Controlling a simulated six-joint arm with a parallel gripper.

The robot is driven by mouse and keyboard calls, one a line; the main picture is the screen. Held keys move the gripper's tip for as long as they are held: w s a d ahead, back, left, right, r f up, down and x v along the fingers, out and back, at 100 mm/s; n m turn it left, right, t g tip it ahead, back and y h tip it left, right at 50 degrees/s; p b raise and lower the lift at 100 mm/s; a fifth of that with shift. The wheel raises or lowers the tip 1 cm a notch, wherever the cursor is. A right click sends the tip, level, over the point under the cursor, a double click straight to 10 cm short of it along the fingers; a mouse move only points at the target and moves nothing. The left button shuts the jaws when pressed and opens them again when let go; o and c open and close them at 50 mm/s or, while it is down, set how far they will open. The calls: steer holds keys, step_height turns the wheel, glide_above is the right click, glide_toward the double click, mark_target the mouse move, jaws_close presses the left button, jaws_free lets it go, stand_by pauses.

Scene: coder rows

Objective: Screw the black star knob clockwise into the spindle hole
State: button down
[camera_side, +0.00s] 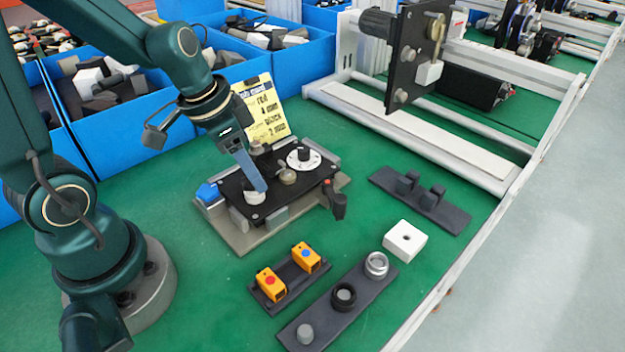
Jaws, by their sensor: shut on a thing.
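My gripper (258,188) points down over the left part of a black fixture plate (238,198). It is shut on a small part that its near finger mostly hides. A pale grey round piece (253,198) shows right at the fingertips, low on the plate. I cannot make out the black star knob between the fingers, nor the spindle hole. A white dial with a black centre (303,158) and a brassy round knob (287,176) sit on the plate right of the gripper.
A yellow note (266,108) stands behind the fixture. In front are two orange blocks (271,284) on a dark holder, a dark strip with rings (352,310) and a white block with a hole (404,241). Blue bins (141,125) stand behind.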

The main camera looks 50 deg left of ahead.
steer(key=m+h, duration=0.1)
steer(key=m, duration=0.2)
steer(key=shift+m, duration=0.3)
steer(key=m+g+h, duration=0.1)
steer(key=m, duration=0.2)
steer(key=shift+m, duration=0.3)
steer(key=shift+c, duration=1.6)
jaws_free()
